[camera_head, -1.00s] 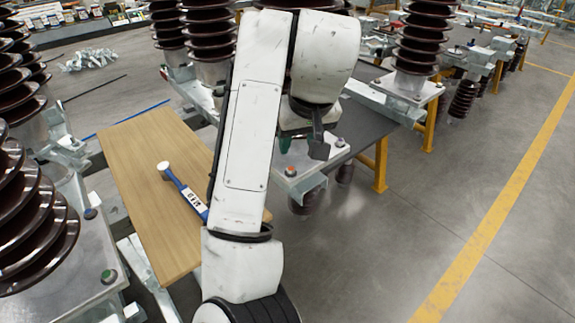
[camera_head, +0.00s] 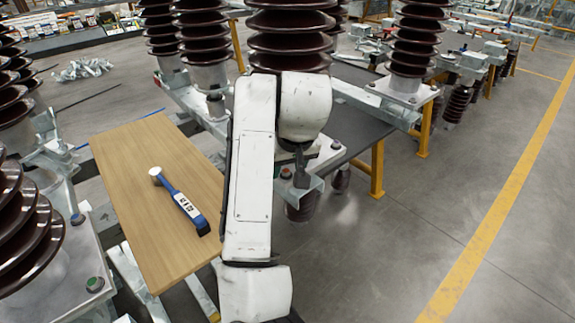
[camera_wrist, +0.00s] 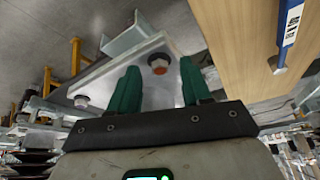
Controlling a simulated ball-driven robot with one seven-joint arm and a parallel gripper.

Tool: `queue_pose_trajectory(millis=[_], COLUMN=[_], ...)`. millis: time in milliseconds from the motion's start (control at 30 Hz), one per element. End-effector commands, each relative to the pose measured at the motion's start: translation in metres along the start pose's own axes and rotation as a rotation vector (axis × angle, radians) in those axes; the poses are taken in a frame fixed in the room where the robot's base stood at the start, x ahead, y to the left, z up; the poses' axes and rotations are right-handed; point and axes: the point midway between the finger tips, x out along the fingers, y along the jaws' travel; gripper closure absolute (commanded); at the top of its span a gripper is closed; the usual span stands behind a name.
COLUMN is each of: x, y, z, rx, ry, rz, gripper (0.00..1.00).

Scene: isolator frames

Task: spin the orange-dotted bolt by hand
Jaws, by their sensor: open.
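The orange-dotted bolt (camera_wrist: 159,63) stands on a pale metal plate (camera_wrist: 118,73). In the wrist view its dark head with an orange-red top appears between the two green fingertips of my gripper (camera_wrist: 158,68). My gripper is open, one finger to each side of the bolt in the picture. I cannot tell the remaining distance, and no contact shows. In the head view the bolt (camera_head: 286,173) is small at the plate's front corner, beside my arm. My arm hides most of the gripper there.
A second bolt (camera_wrist: 81,101) without an orange dot sits on the same plate. Large brown ribbed insulators (camera_head: 290,40) rise behind. A wooden board (camera_head: 135,190) at left carries a blue-handled tool (camera_head: 182,203). Open floor (camera_head: 400,260) lies to the right.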

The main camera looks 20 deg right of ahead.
Motion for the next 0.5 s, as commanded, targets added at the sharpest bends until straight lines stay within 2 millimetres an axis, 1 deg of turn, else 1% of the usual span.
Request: queue_pose_trajectory(millis=[33,67,500], x=[-0.0001,-0.0001,-0.0003], y=[0.0,0.0,0.0001], z=[0.0001,0.0001,0.0001], rx=[0.0,0.0,0.0], ry=[0.0,0.0,0.0], rz=[0.0,0.0,0.0], gripper=[0.53,0.56,0.98])
